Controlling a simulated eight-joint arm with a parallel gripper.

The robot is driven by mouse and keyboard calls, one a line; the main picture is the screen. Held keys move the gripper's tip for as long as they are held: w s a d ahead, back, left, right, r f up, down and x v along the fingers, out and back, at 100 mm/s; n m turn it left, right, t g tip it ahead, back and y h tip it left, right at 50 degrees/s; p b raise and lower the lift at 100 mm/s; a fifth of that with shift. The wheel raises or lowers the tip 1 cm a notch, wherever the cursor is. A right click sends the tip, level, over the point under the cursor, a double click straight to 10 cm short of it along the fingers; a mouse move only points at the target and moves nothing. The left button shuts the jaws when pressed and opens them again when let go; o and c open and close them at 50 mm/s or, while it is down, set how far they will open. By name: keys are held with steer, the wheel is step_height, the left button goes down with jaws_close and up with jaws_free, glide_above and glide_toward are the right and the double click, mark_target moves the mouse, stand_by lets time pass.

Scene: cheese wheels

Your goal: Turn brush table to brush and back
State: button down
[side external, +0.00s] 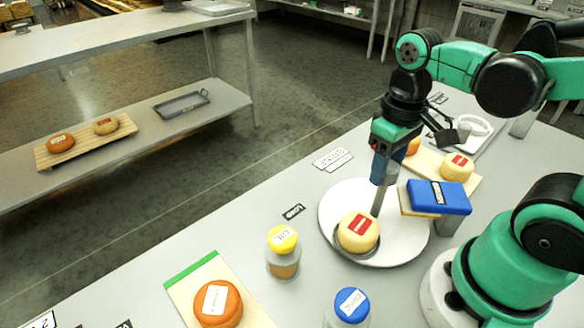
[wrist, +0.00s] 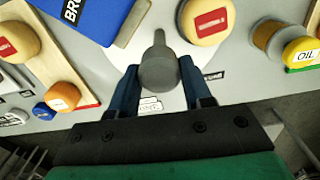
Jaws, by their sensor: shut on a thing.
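The white round brush table (side external: 335,195) lies on the grey worktop. A pale yellow cheese wheel (side external: 357,232) with a red label sits in a dark recess at its front left; it also shows in the wrist view (wrist: 205,22). A grey handle (side external: 379,200) stands up from the table. My gripper (side external: 383,172) is shut on the handle's top, with one finger on each side of the round grey knob (wrist: 158,72) in the wrist view. The blue brush (side external: 438,197) with a pale underside is over the right edge of the table, apart from the cheese.
A yellow-capped oil jar (side external: 283,252) and a blue-capped jar (side external: 350,306) stand near the table. An orange cheese (side external: 217,303) sits on a green-edged board at the front. Another board at the back right holds a pale cheese (side external: 456,167) and an orange one (side external: 413,146).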

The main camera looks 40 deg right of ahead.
steer(key=shift+n, duration=3)
steer(key=shift+s+a+n, duration=0.1)
steer(key=shift+n, duration=6)
steer(key=shift+s+n, duration=0.1)
steer(key=shift+n, duration=3)
steer(key=shift+c, duration=1.8)
jaws_free()
steer(key=shift+r, duration=2.85)
